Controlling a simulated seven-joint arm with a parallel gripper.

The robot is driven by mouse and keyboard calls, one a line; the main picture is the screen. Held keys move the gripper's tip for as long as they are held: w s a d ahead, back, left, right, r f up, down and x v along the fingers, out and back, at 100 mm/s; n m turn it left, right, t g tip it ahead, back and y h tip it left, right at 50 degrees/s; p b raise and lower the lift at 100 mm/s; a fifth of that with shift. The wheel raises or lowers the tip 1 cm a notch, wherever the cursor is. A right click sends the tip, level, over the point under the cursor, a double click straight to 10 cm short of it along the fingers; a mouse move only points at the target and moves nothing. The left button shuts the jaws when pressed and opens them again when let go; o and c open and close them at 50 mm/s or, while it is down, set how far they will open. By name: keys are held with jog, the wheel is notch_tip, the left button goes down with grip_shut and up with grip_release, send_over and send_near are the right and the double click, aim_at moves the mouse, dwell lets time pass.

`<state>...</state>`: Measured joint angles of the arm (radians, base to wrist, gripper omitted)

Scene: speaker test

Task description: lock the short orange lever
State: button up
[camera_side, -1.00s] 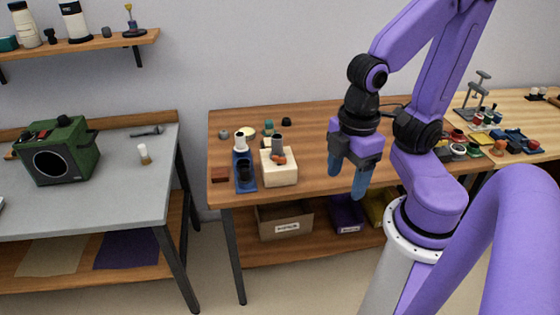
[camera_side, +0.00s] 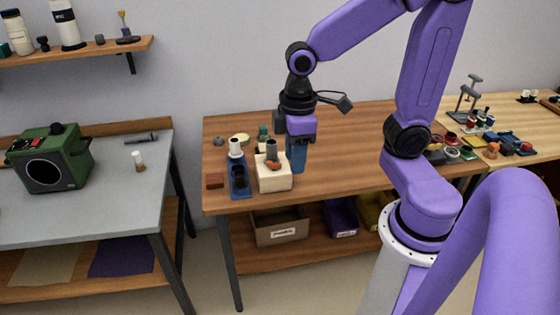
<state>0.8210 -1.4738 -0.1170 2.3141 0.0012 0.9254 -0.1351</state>
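The short orange lever (camera_side: 274,165) is a small orange piece on top of a cream block (camera_side: 275,182), beside an upright grey cylinder (camera_side: 271,149). The block stands near the front edge of the wooden table. My gripper (camera_side: 298,163) points down just right of the cylinder and lever, with its blue fingers near the block's right side. I cannot tell from this view whether it touches the block. The fingers overlap in the picture, so their gap is hidden. The lever is too small to tell its exact position.
Small items lie behind. The table (camera_side: 345,160) is clear to the right. A green speaker box (camera_side: 50,160) sits on the separate grey table.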

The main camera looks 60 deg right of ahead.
jog(key=w+d+m, duration=0.3)
jog(key=w+d, duration=0.4)
jog(key=w, duration=0.2)
jog(key=m, duration=0.3)
send_near(280, 164)
notch_tip(280, 164, down, 9)
jog(key=shift+w+r, duration=0.1)
jog(key=shift+r, duration=0.05)
grip_shut()
